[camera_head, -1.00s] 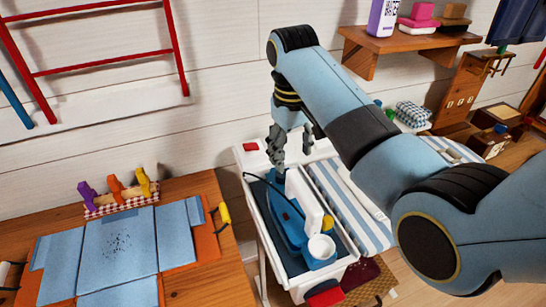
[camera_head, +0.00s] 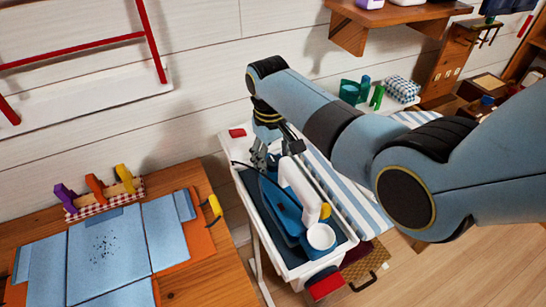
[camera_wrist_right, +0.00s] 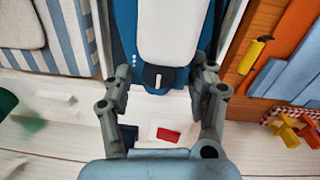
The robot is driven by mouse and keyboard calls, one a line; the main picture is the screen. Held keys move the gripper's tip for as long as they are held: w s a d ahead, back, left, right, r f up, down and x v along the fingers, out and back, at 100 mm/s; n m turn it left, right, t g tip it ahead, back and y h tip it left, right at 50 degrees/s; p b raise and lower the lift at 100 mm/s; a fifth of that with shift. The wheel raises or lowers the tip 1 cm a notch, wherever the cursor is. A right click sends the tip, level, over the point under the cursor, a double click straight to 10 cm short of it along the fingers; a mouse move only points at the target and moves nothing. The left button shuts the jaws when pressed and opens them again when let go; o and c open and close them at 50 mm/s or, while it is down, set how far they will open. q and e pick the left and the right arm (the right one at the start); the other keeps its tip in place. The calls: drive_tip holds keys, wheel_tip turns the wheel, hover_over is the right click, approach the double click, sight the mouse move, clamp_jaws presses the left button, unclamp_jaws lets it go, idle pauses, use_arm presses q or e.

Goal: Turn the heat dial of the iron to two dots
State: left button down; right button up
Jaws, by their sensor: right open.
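The iron (camera_head: 282,208) has a blue body and a white handle (camera_head: 299,190) and rests in a dark blue tray area on a white stand. My right gripper (camera_head: 271,159) is over the iron's far end, pointing down. In the right wrist view my right gripper (camera_wrist_right: 162,91) is open and empty, one finger on each side of the iron's end. A dark dial-like piece (camera_wrist_right: 153,80) with a pale upright mark sits between the fingertips, below the white handle (camera_wrist_right: 172,30). My left gripper is out of view.
A white cup-like part (camera_head: 320,238) and yellow knob (camera_head: 325,210) are at the iron's near end. A dark cord (camera_head: 242,164) arches beside it. A striped board (camera_head: 350,200) lies to the right. A wooden table (camera_head: 205,270) with blue cloth is at left.

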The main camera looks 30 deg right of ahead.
drive_tip(key=shift+f, duration=0.15)
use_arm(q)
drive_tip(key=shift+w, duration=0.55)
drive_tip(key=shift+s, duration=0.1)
use_arm(e)
drive_tip(key=shift+c, duration=0.3)
drive_tip(key=c, duration=1.1)
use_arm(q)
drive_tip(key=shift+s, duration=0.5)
